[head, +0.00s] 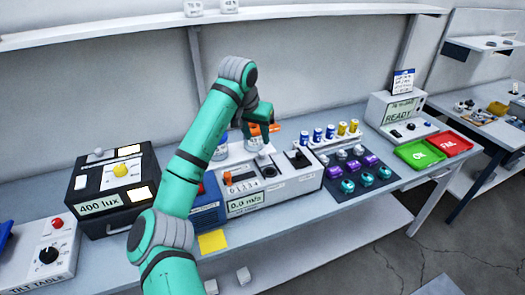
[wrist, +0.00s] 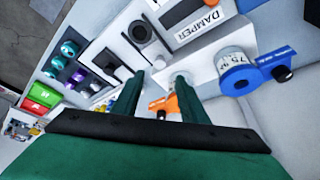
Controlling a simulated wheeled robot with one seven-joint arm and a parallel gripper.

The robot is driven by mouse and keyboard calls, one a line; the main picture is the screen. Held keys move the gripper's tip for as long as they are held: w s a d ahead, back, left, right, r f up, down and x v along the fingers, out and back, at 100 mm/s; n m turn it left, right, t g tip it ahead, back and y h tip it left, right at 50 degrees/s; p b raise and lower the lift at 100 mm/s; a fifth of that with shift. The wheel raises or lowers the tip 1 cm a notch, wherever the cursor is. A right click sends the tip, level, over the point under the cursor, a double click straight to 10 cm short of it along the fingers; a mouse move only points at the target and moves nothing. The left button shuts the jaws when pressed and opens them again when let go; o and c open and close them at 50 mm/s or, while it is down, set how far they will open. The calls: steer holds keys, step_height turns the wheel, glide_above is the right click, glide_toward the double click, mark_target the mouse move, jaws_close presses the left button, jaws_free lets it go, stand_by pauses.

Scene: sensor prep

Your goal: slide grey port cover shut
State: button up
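My gripper (wrist: 159,82) shows two dark green fingers standing apart, with nothing visibly held between them. In the head view my gripper (head: 262,114) hangs over the back of the white instrument (head: 290,186), which has a 0.0 m/s display. In the wrist view a dark round port (wrist: 140,32) and a black square part (wrist: 106,60) lie on the instrument's top, beyond the fingertips. The black part also shows in the head view (head: 299,158). I cannot tell for certain which piece is the grey cover, or how far it stands open.
An orange-handled fitting (wrist: 163,104) is close by the fingers, and a blue-ringed fitting (wrist: 240,75) is to their right. A DAMPER label (wrist: 197,24) is above.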

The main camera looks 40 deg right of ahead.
mark_target(262, 153)
steer(key=x, duration=1)
jaws_close()
